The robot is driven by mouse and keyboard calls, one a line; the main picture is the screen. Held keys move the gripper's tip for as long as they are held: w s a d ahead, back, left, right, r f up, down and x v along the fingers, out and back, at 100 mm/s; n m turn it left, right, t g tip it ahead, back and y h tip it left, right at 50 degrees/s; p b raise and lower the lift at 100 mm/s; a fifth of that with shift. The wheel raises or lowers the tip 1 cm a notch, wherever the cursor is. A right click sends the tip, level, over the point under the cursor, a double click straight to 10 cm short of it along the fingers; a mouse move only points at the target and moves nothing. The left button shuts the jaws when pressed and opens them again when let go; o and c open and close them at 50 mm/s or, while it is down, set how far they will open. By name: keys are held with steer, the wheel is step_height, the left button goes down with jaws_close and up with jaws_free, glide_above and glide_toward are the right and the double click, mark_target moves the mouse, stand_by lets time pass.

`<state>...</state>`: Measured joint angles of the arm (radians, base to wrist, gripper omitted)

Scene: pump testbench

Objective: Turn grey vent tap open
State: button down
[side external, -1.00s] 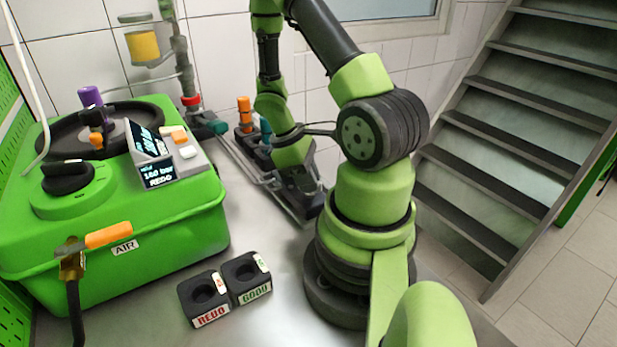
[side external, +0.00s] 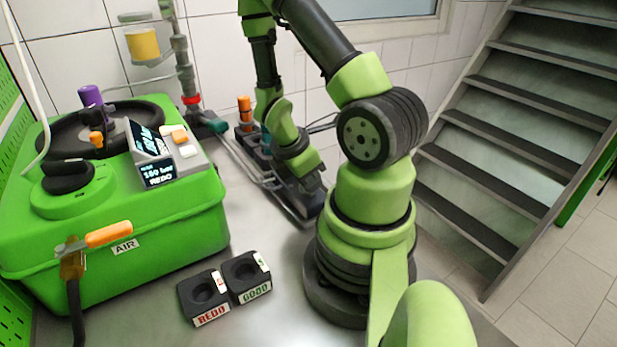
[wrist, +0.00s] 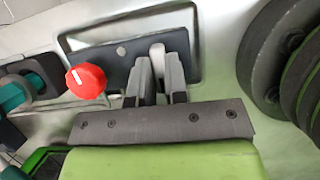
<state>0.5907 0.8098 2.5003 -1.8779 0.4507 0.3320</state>
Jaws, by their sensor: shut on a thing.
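In the wrist view, the light grey vent tap lever (wrist: 157,56) stands over a dark plate (wrist: 115,66). My gripper (wrist: 157,78) is shut on the lever, with one finger on each side of it. Only the lever's top end shows; the fingers hide the rest. In the side view my wrist is low over the dark fixture (side external: 300,205) at the back, left of my base. The tap and my fingertips cannot be made out there.
A red knob (wrist: 86,80) with a white mark sits close left of my fingers. Teal fittings (wrist: 22,92) lie further left. The green pump unit (side external: 150,235) stands at the left. Black REDO (side external: 204,297) and GOOD (side external: 247,276) holders sit in front.

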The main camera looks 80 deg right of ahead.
stand_by(0.4)
steer(key=c, duration=1.1)
jaws_free()
steer(key=shift+c, duration=0.2)
steer(key=shift+r, duration=0.1)
steer(key=v, duration=0.9)
steer(key=shift+a+r, duration=0.25)
steer(key=shift+r, duration=0.1)
steer(key=shift+w, duration=0.1)
